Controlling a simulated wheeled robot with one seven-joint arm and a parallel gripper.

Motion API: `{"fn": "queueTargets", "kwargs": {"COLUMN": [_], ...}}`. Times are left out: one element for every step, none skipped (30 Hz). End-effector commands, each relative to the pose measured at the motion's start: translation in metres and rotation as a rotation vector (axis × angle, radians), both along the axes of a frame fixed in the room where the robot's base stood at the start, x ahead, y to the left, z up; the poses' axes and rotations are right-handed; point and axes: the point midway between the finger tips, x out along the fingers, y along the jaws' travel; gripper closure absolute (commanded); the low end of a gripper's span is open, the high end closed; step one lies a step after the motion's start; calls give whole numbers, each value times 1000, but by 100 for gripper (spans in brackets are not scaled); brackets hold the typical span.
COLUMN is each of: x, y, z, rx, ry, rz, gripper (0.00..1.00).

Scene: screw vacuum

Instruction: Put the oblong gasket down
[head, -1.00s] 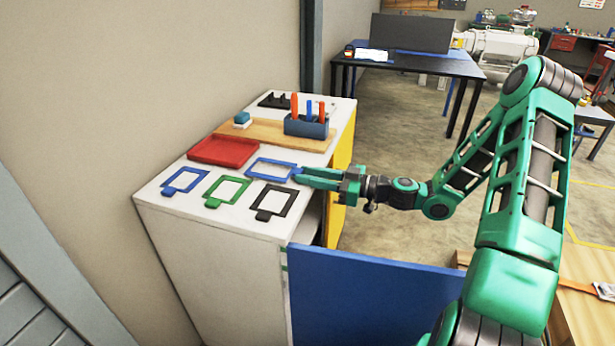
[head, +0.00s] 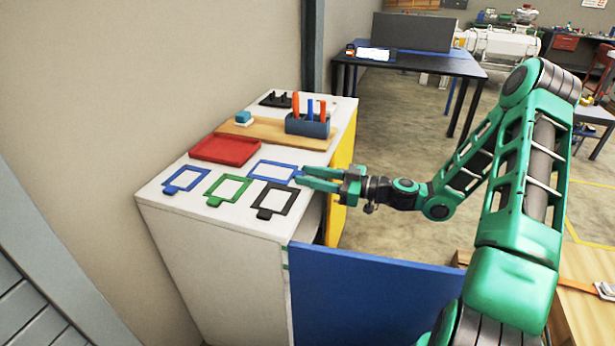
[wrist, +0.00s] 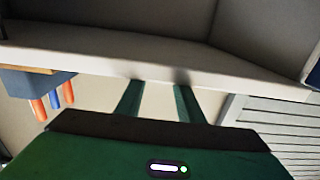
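Several thin flat frames with tabs lie on the white cabinet top (head: 165,205). The one nearest my gripper is a blue rectangular frame (head: 256,167), which I take to be the oblong gasket. It lies flat behind a black frame (head: 264,213), its right end close to my fingertips. My gripper (head: 304,177) reaches in from the right at the cabinet's right edge. Its fingers are apart, and whether one still touches the blue frame cannot be told. In the wrist view the two fingers (wrist: 156,92) stand apart with nothing seen between them. The gasket is not visible there.
A green frame (head: 214,201) and another blue frame (head: 171,190) lie to the left. Behind are a red tray (head: 222,151), a wooden board (head: 262,131) and a blue tool holder (head: 308,127). A blue panel (head: 375,300) stands in front, below my forearm.

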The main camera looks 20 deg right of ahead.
Motion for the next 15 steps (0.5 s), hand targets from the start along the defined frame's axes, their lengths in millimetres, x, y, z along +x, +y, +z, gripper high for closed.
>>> {"fn": "queueTargets", "kwargs": {"x": [1,1,-3,-6,-10,-15,-19,-22,-27,-31,-35,-39,-43,-46,-50], "y": [-3,-3,-10,-15,-20,-26,-31,-37,-44,-49,-53,-60,-65,-69,-74], "z": [-2,2,1,1,2,2,3,3,3,4,4,4,4,4,5], "rx": [-12,-12,-11,-10,-10,-9,-8,-8,-8,-7,-7,-7,-7,-6,-6], "ry": [10,9,10,11,11,10,10,8,7,6,6,6,5,5,4], "rz": [-8,-8,-12,-13,-12,-13,-12,-13,-12,-13,-11,-12,-11,-11,-11], "gripper": [56,56,56,56,56,56,56,56,56,56,56,56,56,56,56]}}
